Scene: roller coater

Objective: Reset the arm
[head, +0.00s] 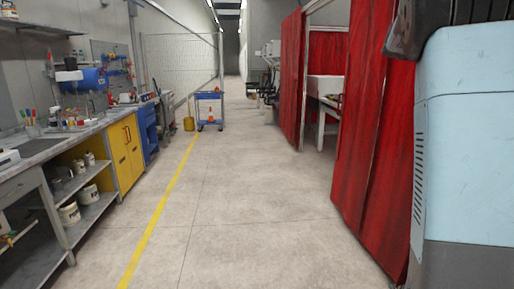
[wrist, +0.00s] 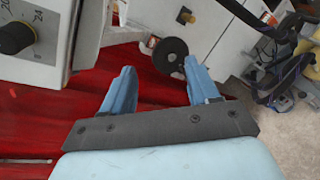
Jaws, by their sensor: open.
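My gripper (wrist: 159,80) shows in the wrist view, with its two blue fingers spread apart and nothing between them. Beyond the fingers is a white machine panel with a black dial (wrist: 18,37) at the upper left. A dark round knob or wheel (wrist: 170,55) sits just past the fingertips; I cannot tell how far off it is. In the head view, light blue and dark parts of my own arm fill the right edge. The gripper does not show there.
Red curtains (head: 375,125) hang close on the right. A workbench with shelves (head: 90,208) and a yellow cabinet (head: 124,150) line the left. A blue cart (head: 209,110) stands farther down the aisle. The concrete floor (head: 235,200) between is clear, with a yellow line (head: 160,210) along it.

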